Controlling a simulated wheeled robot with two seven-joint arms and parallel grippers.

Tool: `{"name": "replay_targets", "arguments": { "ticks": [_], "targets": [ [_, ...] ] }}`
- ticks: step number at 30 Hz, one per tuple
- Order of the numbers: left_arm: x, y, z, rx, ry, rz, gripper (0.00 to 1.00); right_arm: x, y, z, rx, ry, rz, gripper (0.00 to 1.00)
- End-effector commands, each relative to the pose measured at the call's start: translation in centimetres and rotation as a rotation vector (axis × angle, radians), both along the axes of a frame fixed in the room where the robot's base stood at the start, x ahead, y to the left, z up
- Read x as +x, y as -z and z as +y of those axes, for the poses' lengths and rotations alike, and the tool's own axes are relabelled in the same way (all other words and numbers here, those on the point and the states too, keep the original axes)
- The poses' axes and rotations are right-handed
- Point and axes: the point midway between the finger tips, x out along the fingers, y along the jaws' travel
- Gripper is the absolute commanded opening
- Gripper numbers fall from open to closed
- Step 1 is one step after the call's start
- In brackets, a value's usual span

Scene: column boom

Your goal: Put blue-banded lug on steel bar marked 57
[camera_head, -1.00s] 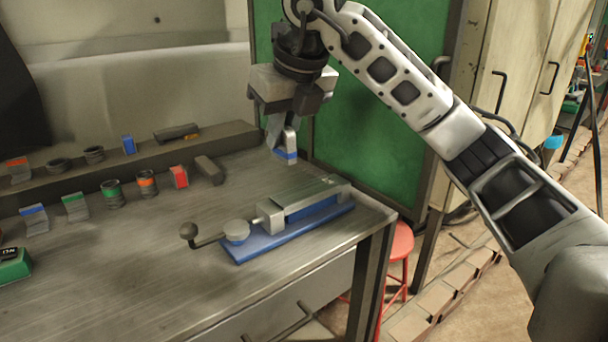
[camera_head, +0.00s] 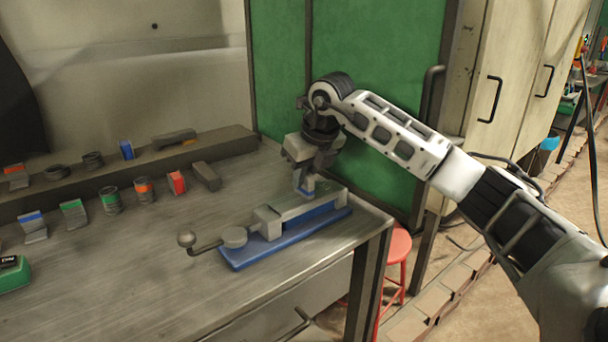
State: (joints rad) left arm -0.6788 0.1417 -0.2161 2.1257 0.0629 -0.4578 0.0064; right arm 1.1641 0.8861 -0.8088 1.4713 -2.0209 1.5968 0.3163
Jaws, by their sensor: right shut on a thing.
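My right gripper (camera_head: 303,177) is shut on a small grey lug with a blue band (camera_head: 307,188). It holds the lug low at the far side of the grey steel bar (camera_head: 292,211), which lies along a blue-based clamp (camera_head: 265,250) with a ball-ended handle. I cannot tell whether the lug touches the bar. The marking on the bar cannot be read. My left gripper is not in view.
Another blue-banded piece (camera_head: 32,226), a green-banded piece (camera_head: 74,213), ringed pieces (camera_head: 110,200) and a red block (camera_head: 177,182) stand left on the bench (camera_head: 130,270). A raised ledge (camera_head: 225,141) runs behind. A green panel (camera_head: 385,100) stands behind my right arm.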

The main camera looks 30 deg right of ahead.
Motion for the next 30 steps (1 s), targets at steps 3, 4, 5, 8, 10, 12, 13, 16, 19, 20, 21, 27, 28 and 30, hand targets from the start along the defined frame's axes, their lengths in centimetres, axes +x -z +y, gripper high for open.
{"name": "replay_targets", "arguments": {
  "ticks": [3, 4, 5, 8, 10, 12, 13, 16, 19, 20, 21, 27, 28, 30],
  "targets": [
    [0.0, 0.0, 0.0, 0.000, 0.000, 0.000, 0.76, 0.0, 0.1, 0.0, 0.001, 0.001, -0.005, 0.00],
    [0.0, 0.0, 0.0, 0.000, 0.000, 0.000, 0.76, 0.0, 0.1, 0.0, 0.001, 0.001, -0.005, 0.00],
    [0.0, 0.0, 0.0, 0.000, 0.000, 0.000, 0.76, 0.0, 0.1, 0.0, 0.001, 0.001, -0.005, 0.00],
    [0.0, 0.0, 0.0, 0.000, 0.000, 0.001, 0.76, 0.0, 0.1, 0.0, 0.001, 0.001, -0.005, 0.00],
    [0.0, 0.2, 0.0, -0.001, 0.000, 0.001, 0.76, 0.0, 0.4, 0.0, 0.001, 0.001, -0.004, 0.00],
    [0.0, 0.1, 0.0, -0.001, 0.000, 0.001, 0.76, 0.0, 0.4, 0.0, 0.001, 0.001, -0.002, 0.28],
    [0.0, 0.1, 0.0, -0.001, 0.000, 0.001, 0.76, 0.0, 0.4, 0.0, 0.001, 0.001, -0.002, 0.36],
    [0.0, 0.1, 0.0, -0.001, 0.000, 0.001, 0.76, 0.0, 0.4, 0.0, 0.001, 0.001, -0.002, 0.36],
    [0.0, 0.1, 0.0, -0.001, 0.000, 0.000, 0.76, 0.0, 0.4, 0.0, 0.001, 0.001, -0.002, 0.36],
    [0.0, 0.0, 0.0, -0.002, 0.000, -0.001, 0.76, 0.0, 0.4, 0.0, 0.000, 0.000, -0.002, 0.36],
    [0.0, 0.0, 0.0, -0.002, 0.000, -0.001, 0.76, 0.0, 0.3, 0.0, 0.000, 0.000, -0.002, 0.36],
    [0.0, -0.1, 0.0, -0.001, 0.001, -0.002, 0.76, -0.5, -1.4, 0.0, 0.000, 0.000, -0.006, 0.36],
    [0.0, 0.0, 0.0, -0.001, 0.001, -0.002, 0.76, -0.7, -1.9, -0.1, 0.001, 0.000, -0.008, 0.36],
    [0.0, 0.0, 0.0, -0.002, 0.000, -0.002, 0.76, -1.3, -3.2, -0.1, 0.000, 0.000, -0.009, 0.36]
  ]
}}
